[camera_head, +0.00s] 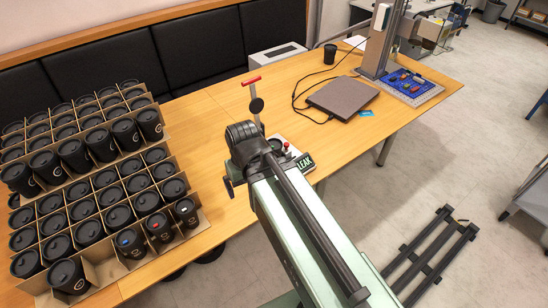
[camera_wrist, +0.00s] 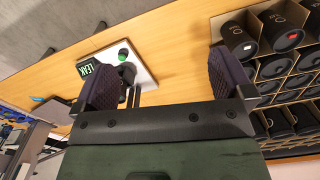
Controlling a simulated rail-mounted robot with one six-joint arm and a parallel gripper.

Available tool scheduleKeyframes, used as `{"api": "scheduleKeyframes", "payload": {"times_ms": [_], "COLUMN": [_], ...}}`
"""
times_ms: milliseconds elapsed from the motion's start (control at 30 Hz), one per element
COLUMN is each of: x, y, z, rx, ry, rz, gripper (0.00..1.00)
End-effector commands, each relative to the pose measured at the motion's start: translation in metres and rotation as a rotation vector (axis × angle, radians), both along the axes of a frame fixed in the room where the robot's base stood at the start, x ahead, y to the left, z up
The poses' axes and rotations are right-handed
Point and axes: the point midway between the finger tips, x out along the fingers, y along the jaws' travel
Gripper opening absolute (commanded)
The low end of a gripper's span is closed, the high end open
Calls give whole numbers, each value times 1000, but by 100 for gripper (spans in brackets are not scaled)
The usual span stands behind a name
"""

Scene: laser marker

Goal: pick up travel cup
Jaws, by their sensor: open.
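Many black travel cups stand upright with lids in divided cardboard crates at the left of the table in the head view. Three in the front row bear small coloured marks: a cup with a blue mark (camera_head: 130,243), one with a red mark (camera_head: 159,228) and one with a whitish mark (camera_head: 186,212). In the wrist view, a red-marked cup (camera_wrist: 282,31) and a neighbouring cup (camera_wrist: 239,41) lie beyond the right finger. My gripper (camera_wrist: 165,78) is open with nothing between its fingers. In the head view my gripper (camera_head: 246,158) is over the table, right of the crates.
A white board with a LEAK label (camera_head: 305,162) lies by my gripper; it also shows between the fingers in the wrist view (camera_wrist: 143,73). A closed laptop (camera_head: 343,97), a lone black cup (camera_head: 330,54) and a blue board (camera_head: 408,87) are further back.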

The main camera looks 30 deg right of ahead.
Motion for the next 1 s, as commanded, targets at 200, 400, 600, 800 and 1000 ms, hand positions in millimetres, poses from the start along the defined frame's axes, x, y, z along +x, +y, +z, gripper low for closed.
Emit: {"api": "scheduleKeyframes", "payload": {"times_ms": [200, 400, 600, 800, 1000], "x": [3, 47, 121, 181, 201], "y": [-3, -51, -112, -123, -116], "z": [-8, -95, -164, -183, -171], "rx": [-17, -348, -969, -1476, -1639], "ry": [-6, -63, 104, 575, 855], "rz": [18, 357, 987, 1486, 1639], "gripper": [99, 99, 99, 99, 99]}}
